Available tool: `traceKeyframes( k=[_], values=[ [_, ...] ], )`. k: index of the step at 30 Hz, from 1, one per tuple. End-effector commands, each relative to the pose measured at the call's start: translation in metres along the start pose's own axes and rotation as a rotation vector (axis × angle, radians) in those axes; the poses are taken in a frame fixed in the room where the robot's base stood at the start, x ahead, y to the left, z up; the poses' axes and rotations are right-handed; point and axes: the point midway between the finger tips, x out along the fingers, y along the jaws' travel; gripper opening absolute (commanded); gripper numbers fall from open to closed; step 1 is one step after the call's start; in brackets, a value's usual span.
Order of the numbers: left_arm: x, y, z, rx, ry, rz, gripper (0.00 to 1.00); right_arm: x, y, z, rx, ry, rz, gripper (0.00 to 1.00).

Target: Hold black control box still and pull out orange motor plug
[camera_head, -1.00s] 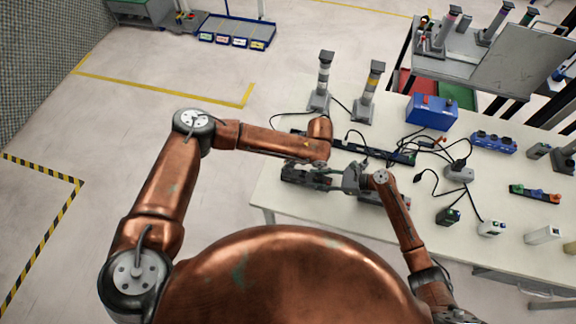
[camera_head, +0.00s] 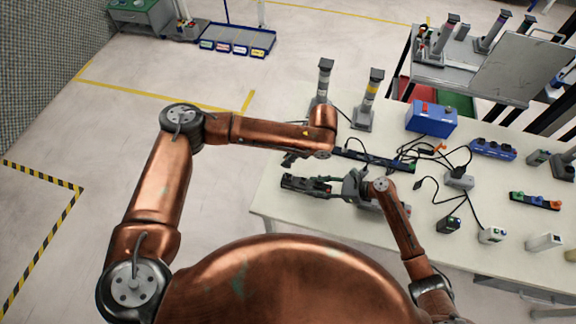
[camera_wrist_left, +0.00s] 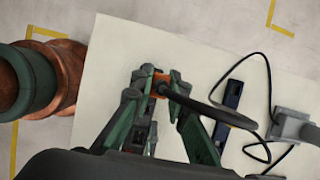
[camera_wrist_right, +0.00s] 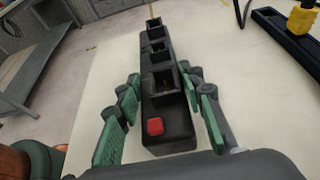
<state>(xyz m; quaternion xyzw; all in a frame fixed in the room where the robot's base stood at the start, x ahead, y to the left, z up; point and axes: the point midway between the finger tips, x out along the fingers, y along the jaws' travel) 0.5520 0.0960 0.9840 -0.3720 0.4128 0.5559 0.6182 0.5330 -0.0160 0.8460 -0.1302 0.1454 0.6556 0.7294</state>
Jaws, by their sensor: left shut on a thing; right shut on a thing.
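The black control box (camera_head: 298,183) lies on the table's near left part in the head view. In the right wrist view the box (camera_wrist_right: 180,125) shows a red button and several open square sockets in a row. My right gripper (camera_head: 328,187) is shut on the box, with a green finger along each side. My left gripper (camera_head: 289,160) is shut on the orange motor plug (camera_wrist_left: 160,80), seen in the left wrist view with a black cable curving off to the right. It holds the plug clear of the box. The plug is too small to make out in the head view.
A long dark socket strip (camera_head: 375,160) lies behind the box, with a yellow plug (camera_wrist_right: 303,17) on it in the right wrist view. Two grey posts stand behind it. A blue box (camera_head: 431,118), cables and small devices fill the table's right part.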

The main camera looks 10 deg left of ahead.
Motion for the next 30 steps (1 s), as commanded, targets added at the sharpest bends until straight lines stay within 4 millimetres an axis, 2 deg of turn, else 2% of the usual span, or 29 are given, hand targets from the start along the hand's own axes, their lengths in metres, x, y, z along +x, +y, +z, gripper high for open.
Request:
traceKeyframes(
  k=[4,12,13,21,30],
  values=[
    [-0.0106,0.0007,0.0044,0.001,0.0,0.001,0.0,-0.0002,0.0002,-0.0006,0.0,0.001,0.0,0.05],
    [-0.0123,0.0006,0.0052,0.001,0.0,0.001,0.0,-0.0002,0.0001,-0.0006,0.0,0.001,0.0,0.05],
    [-0.0123,0.0006,0.0051,0.001,0.0,0.001,0.0,-0.0002,0.0001,-0.0006,0.0,0.001,0.0,0.37],
    [-0.0121,0.0005,0.0051,0.001,0.0,0.001,0.0,-0.0002,0.0001,-0.0004,0.0,0.001,0.0,0.56],
    [-0.0121,0.0005,0.005,0.001,0.0,0.001,0.0,-0.0015,-0.0001,-0.0003,0.0,0.0,0.0,0.56]
  ],
)
